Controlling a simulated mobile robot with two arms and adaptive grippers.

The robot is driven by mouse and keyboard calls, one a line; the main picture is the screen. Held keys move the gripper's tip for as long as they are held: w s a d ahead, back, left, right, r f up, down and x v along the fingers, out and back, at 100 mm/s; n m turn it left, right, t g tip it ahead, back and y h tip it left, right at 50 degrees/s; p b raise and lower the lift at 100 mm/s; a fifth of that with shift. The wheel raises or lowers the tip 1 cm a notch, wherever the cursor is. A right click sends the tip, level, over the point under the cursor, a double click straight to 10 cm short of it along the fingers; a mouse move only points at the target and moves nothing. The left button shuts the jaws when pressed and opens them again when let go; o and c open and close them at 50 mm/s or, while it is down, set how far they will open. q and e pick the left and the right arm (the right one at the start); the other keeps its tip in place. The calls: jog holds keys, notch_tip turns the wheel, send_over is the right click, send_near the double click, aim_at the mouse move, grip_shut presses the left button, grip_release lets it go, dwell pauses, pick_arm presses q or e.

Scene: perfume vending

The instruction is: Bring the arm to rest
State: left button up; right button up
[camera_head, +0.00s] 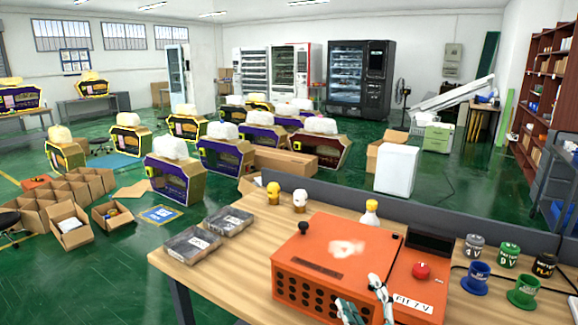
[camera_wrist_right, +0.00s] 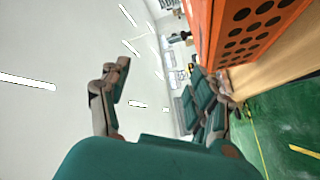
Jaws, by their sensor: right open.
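My right gripper (camera_head: 362,298) comes up from the bottom edge of the head view, in front of the orange machine (camera_head: 335,262) on the wooden table. Its two fingers are apart with nothing seen between them. In the right wrist view my right gripper (camera_wrist_right: 158,88) is open and empty, its fingers spread against the pale wall and ceiling. The machine's perforated orange side (camera_wrist_right: 250,30) stands to the right of the fingers there. Whether the fingers touch the machine cannot be told. My left gripper is not in view.
The table (camera_head: 215,283) also bears two dark boxes (camera_head: 208,230), yellow and white small figures (camera_head: 300,200), a red button (camera_head: 421,270) and several cups (camera_head: 475,278) at the right. A low partition (camera_head: 400,210) runs along its far edge. The table's left front is bare.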

jog(key=s+d+f+m+g+h, duration=0.25)
jog(key=s+f+m+g, duration=0.2)
jog(key=f, duration=0.35)
jog(key=s+d+f+m+g+h, duration=0.1)
jog(key=s+d+f+m+g, duration=0.2)
jog(key=s+f, duration=0.4)
jog(key=s+d+f+m+g, duration=0.1)
jog(key=s+f+m+g, duration=0.1)
jog(key=s+f+g, duration=0.45)
jog(key=s+f+m+g, duration=0.1)
jog(key=s+f, duration=0.2)
jog(key=s, duration=0.6)
notch_tip(320, 180, down, 24)
jog(key=s+g, duration=0.1)
jog(key=s+d+f+g, duration=0.1)
jog(key=s+d+f, duration=0.2)
jog(key=s+f, duration=1.4)
jog(key=shift+s+f+g, duration=0.2)
jog(key=shift+f+g, duration=0.1)
jog(key=shift+f, duration=0.4)
